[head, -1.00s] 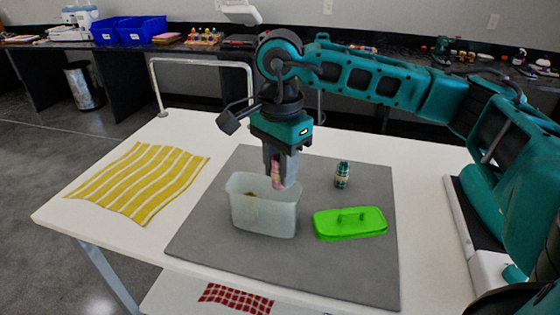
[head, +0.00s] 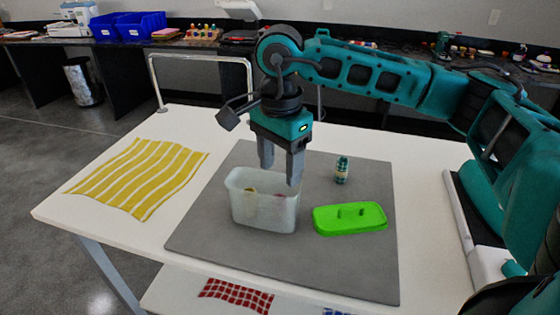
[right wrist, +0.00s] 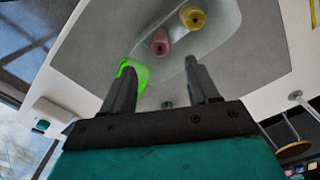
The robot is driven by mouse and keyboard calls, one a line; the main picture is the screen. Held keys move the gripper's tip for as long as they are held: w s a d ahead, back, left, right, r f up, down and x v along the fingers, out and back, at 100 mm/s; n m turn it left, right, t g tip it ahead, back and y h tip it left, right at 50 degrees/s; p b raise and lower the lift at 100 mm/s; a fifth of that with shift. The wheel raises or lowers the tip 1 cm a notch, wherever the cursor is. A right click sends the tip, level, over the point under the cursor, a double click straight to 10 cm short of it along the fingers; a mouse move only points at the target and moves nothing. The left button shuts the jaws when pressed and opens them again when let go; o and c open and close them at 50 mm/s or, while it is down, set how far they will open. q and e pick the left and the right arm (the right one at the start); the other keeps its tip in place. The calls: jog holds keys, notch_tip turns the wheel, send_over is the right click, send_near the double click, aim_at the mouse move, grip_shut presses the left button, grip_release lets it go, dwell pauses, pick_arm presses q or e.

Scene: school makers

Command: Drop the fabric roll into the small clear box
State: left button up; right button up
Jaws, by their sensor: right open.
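The small clear box (head: 264,215) stands on the grey mat, frosted and open at the top. A pink fabric roll (right wrist: 160,42) lies inside it beside a yellow roll (right wrist: 192,16); both show through the wall in the head view only as blurred patches. My right gripper (head: 280,174) is open and empty above the box's back right rim, fingers pointing down. A dark patterned roll (head: 342,170) stands upright on the mat, right of the box. My left gripper is not in view.
A green lid (head: 350,218) with a handle lies on the grey mat (head: 330,270), right of the box. A yellow striped cloth (head: 140,178) lies on the white table at left. A red checked cloth (head: 236,295) is on the shelf below.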

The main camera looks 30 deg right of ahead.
notch_tip(320, 180, up, 13)
jog(key=p, duration=0.1)
dwell(0.5)
jog(key=shift+f, duration=0.1)
